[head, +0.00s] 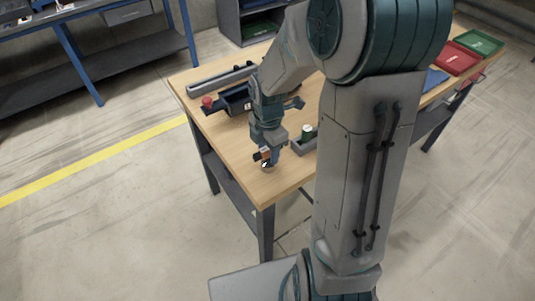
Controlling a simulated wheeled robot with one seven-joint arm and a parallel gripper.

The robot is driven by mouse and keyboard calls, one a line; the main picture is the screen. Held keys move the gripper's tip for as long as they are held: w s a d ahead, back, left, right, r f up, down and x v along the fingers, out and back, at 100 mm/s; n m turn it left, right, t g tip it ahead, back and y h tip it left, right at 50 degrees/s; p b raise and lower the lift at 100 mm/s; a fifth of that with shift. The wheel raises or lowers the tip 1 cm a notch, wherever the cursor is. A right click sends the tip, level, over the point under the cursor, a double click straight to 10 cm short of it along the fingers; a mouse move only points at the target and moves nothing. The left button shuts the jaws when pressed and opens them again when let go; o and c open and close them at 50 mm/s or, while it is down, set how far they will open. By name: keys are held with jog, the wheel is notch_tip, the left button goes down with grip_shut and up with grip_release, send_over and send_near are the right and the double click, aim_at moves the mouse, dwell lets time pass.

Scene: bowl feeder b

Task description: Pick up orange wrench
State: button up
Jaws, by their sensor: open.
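My gripper (266,161) points down close above the near left part of the wooden table (225,128). It is open. A small object with dark, white and orange-brown patches (267,165) shows right at the fingertips. It is too small and too covered to tell what it is, or whether the fingers touch it. I cannot make out an orange wrench for certain; my arm hides much of the table's middle and right.
A dark blue device with a red knob (207,102) and a grey bar (222,78) lie behind my gripper. A grey tray (304,147) holding a green and white can (307,132) is to its right. Red (455,58) and green (478,42) bins stand far right. The table's near left corner is clear.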

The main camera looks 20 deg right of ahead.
jog(key=shift+c, duration=0.3)
grip_shut()
